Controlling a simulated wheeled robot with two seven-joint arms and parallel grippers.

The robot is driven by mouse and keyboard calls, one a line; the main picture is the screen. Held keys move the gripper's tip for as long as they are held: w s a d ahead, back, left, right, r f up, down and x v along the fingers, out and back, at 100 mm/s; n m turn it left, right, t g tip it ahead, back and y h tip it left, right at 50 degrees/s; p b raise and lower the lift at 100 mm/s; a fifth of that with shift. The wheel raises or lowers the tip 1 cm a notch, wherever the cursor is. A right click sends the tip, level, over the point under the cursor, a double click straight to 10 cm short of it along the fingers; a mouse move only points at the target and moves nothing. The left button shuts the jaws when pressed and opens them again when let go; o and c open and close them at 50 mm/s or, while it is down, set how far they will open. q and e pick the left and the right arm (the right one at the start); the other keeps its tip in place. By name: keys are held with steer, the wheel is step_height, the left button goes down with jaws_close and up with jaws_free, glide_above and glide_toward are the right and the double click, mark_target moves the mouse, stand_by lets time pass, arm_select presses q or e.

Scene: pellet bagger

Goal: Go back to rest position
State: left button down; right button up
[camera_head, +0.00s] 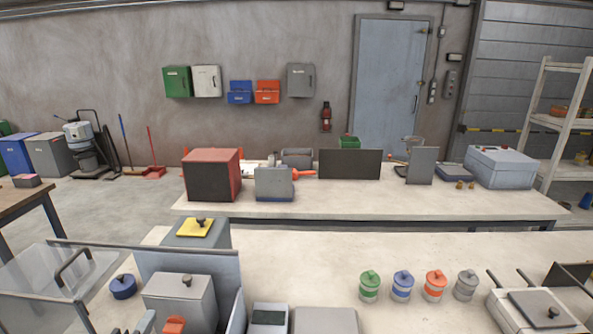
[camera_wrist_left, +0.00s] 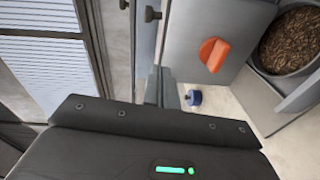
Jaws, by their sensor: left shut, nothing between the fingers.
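My left gripper (camera_head: 146,322) shows only as a small grey-blue tip at the bottom edge of the head view, beside the grey machine box. In the left wrist view its narrow fingers (camera_wrist_left: 167,92) are together, with nothing between them. They are left of the orange knob (camera_wrist_left: 213,55) on the grey machine panel and appear apart from it. The knob also shows at the bottom of the head view (camera_head: 174,326). My right gripper is in neither view.
A clear hinged guard with a black handle (camera_head: 73,266) stands at the left. A blue-lidded jar (camera_head: 123,287) sits near it. A bowl of brown pellets (camera_wrist_left: 292,42) is beside the panel. Several coloured canisters (camera_head: 402,287) stand at the right; the bench middle (camera_head: 295,265) is clear.

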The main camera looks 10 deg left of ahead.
arm_select(q)
steer(key=s+d+f+m+g+h, duration=0.1)
steer(key=s+d+f+m+g, duration=0.35)
steer(key=s+f+m, duration=0.2)
steer(key=s+d+f+m+g+h, duration=0.1)
steer(key=s+d+f+m+g, duration=0.2)
steer(key=s+f+m+g, duration=0.35)
steer(key=s+d+f+m+g+h, duration=0.1)
steer(key=s+d+f+m+g, duration=0.2)
steer(key=s+f+m, duration=0.45)
steer(key=s+a+f+b+x, duration=0.1)
steer(key=s+x, duration=0.2)
steer(key=x, duration=1)
steer(key=s+f+b+x, duration=0.1)
steer(key=s+b+x, duration=0.15)
steer(key=x, duration=1.05)
steer(key=s+a+f+g+b, duration=0.1)
steer(key=s+a+f+g, duration=0.1)
steer(key=s+f, duration=1.5)
step_height(320, 180, down, 3)
steer(key=shift+s+a+f+y, duration=0.1)
steer(key=shift+s+a+y, duration=0.15)
steer(key=shift+a, duration=0.35)
steer(key=shift+w+m, duration=0.1)
steer(key=shift+m, duration=0.25)
